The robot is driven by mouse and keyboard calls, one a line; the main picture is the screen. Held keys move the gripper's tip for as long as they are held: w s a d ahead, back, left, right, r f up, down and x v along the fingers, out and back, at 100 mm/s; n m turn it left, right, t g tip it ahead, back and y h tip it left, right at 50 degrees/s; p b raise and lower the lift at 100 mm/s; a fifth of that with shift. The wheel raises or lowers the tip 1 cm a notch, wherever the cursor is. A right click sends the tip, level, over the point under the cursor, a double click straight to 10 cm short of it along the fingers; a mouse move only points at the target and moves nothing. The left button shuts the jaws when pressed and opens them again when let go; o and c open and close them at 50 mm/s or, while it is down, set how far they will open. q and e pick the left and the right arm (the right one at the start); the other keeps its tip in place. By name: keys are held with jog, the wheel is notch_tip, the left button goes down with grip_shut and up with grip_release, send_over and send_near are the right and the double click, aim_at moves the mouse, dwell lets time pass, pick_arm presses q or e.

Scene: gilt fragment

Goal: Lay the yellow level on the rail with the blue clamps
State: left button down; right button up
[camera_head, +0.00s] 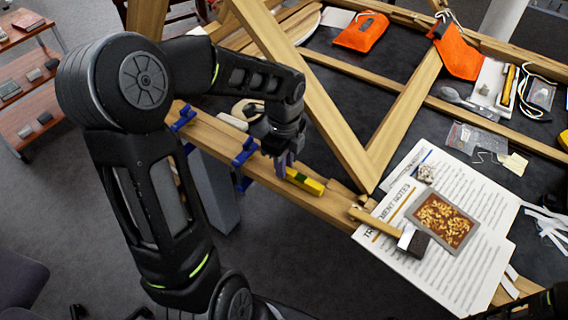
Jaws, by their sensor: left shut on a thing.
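The yellow level (305,181) shows as a short yellow bar with a dark green part, at the middle of the head view. My left gripper (284,163) is shut on its left end, and the fingers hide that end. The level is over the wooden rail (215,134), roughly in line with it; I cannot tell whether it touches the wood. The blue clamps (244,152) grip the rail to the left of the level, with another blue clamp (184,117) farther left.
A slanting wooden brace (310,95) rises close to the right of my left gripper. Printed sheets (395,262) with a brush (414,242) and a gilt fragment (441,219) lie at right. Orange pouches (361,32) lie at the back. A shelf cart (28,85) stands far left.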

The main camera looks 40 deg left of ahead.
pick_arm(q)
jog(key=c, duration=1.8)
grip_release()
jog(key=shift+f, duration=0.15)
jog(key=o, duration=0.5)
jog(key=shift+c, duration=0.2)
notch_tip(320, 180, up, 12)
jog(key=shift+r+b, duration=0.2)
jog(key=shift+b, duration=0.2)
